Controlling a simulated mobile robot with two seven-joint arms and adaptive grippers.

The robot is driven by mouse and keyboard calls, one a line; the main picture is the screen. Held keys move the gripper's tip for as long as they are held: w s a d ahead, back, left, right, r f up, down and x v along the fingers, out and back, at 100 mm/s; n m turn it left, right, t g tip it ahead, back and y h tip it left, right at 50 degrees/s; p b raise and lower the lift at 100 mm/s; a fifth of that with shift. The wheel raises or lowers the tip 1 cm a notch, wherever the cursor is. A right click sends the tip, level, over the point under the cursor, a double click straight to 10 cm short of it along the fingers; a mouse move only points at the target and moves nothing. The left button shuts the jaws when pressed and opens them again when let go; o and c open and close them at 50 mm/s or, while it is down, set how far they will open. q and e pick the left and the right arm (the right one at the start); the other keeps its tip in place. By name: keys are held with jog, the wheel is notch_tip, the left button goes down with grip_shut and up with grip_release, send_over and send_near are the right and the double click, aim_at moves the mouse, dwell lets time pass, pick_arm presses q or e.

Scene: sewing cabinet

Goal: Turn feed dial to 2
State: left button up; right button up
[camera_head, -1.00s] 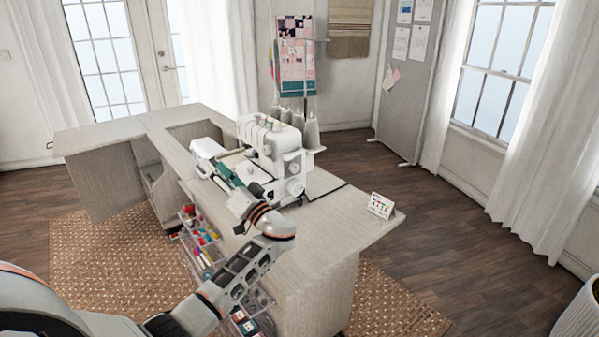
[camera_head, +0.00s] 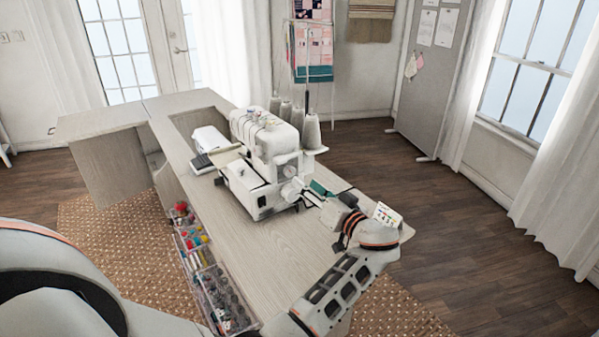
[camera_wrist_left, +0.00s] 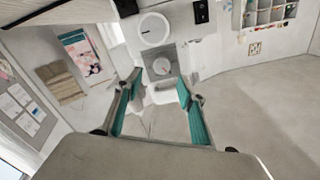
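The white sewing machine (camera_head: 268,155) stands on the cabinet top. Its right side carries a round knob (camera_head: 290,170), which also shows as a large white ring in the left wrist view (camera_wrist_left: 153,29). A smaller round dial (camera_wrist_left: 161,66) on a grey square sits by it in that view. I cannot tell for certain which is the feed dial, and no number is readable. My left gripper (camera_head: 316,191) is beside the machine's right side, low over the cabinet top. In the left wrist view its teal-padded fingers (camera_wrist_left: 160,108) are spread, with nothing held between them.
The wooden cabinet top (camera_head: 220,208) is clear in front of the machine. A small white card (camera_head: 387,215) stands near its right end, close to my left wrist. Thread cones (camera_head: 311,133) stand behind the machine. Open trays of thread (camera_head: 222,297) hang along the front edge.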

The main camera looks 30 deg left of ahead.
aim_at(291, 173)
pick_arm(q)
jog(key=x, duration=0.6)
jog(key=shift+a+p, duration=0.35)
jog(key=c, duration=1.1)
